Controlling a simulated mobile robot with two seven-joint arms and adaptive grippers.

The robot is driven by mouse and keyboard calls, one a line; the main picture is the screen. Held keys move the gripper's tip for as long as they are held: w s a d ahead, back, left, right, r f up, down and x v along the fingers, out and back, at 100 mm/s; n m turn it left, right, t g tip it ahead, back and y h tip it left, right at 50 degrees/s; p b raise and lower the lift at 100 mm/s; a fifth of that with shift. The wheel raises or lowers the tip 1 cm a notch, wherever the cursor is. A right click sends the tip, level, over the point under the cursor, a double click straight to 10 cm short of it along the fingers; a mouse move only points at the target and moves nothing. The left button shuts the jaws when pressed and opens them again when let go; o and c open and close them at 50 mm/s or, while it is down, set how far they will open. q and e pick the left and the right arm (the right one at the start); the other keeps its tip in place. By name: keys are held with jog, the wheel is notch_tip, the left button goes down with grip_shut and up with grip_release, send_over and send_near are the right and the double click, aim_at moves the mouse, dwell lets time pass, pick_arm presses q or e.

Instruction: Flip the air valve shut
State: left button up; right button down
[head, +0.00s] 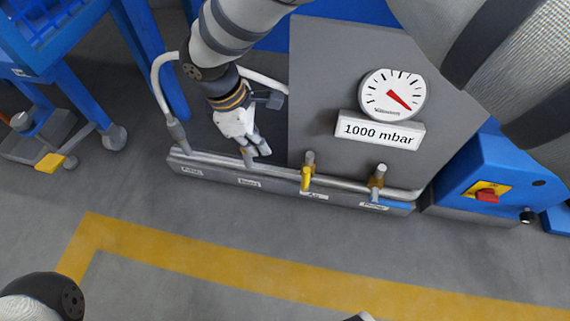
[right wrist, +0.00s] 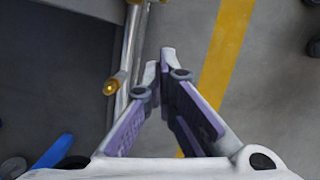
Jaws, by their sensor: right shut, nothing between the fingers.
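The air valve (head: 307,177) sits on the silver pipe of the low manifold in the head view. Its yellow handle points down, across the pipe, above a small label too blurred to read surely. My right gripper (head: 261,151) is at the pipe, to the left of the yellow handle and apart from it. Its fingers are shut and empty; their tips come together in the right wrist view (right wrist: 166,62). A yellow-brass round end (right wrist: 112,86) beside the pipe shows left of the fingers there. My left gripper is out of view.
A valve (head: 377,178) with a blue handle (head: 391,205) stands right of the yellow one. A grey panel behind carries a gauge (head: 392,95) and a "1000 mbar" sign (head: 380,130). A blue box with a red switch (head: 487,196) stands at right. The floor in front is clear.

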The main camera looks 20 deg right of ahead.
aim_at(308, 169)
pick_arm(q)
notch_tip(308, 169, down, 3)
jog(key=b, duration=0.3)
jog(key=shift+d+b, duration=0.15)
jog(key=shift+b, duration=0.2)
pick_arm(e)
jog(key=s+d+f, duration=0.2)
jog(key=d+f, duration=0.4)
jog(key=f, duration=0.3)
jog(key=shift+s+f, duration=0.25)
jog(key=shift+f, duration=0.15)
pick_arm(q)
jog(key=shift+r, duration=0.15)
pick_arm(e)
jog(key=shift+r, duration=0.1)
